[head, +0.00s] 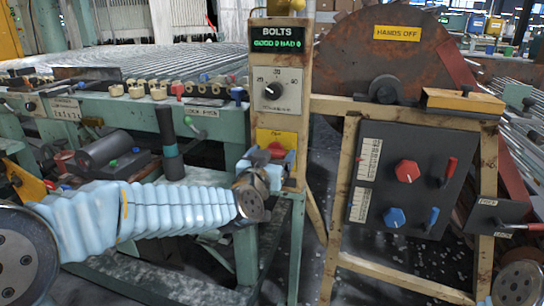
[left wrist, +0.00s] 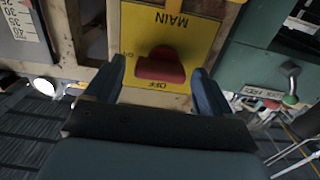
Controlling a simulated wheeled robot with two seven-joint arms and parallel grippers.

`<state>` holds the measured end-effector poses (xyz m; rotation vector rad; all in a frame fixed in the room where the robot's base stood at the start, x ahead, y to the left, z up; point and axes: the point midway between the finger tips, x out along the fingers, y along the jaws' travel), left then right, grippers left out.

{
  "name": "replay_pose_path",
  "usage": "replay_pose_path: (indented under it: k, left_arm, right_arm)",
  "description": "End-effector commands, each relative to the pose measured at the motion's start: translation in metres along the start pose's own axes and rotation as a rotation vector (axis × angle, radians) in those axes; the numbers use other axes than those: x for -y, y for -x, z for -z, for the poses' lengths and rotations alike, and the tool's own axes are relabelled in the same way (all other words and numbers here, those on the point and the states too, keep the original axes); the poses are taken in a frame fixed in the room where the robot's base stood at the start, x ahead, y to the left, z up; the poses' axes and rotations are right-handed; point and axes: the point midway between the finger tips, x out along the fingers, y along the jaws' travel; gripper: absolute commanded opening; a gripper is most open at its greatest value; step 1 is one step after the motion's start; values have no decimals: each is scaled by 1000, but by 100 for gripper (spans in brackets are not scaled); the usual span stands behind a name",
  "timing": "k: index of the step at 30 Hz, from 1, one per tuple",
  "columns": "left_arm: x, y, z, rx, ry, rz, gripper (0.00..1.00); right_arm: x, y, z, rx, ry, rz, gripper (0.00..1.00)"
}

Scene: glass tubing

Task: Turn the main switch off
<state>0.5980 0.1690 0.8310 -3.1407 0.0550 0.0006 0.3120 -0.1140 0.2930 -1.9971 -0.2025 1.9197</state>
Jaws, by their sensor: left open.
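The main switch (left wrist: 160,66) is a red knob on a yellow plate (left wrist: 190,28) marked MAIN, with ON and OFF lettering; the plate shows upside down in the left wrist view. The gripper (head: 265,165) partly hides the knob's lower side in the head view. My right gripper does not show.
Above the switch are a dial (head: 273,91) and a BOLTS display (head: 280,38). A dark panel (head: 432,178) with red and blue knobs stands to the right, below a large rusty disc (head: 345,50). A green bench (head: 140,110) with small knobs runs left.

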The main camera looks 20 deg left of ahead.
Motion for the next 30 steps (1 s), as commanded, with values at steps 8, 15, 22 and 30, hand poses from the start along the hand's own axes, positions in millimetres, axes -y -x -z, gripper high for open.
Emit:
replay_pose_path:
  k: [8, 15, 22, 30]
  left_arm:
    - [0, 0, 0, 0, 0, 0, 48]
    - [0, 0, 0, 0, 2, 0, 27]
    - [0, 0, -2, 0, 51, 0, 27]
    - [2, 0, -3, -2, 226, 1, 27]
  right_arm:
    - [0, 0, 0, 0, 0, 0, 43]
    - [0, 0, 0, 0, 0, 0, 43]
    - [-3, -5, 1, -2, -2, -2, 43]
    - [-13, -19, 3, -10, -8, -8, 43]
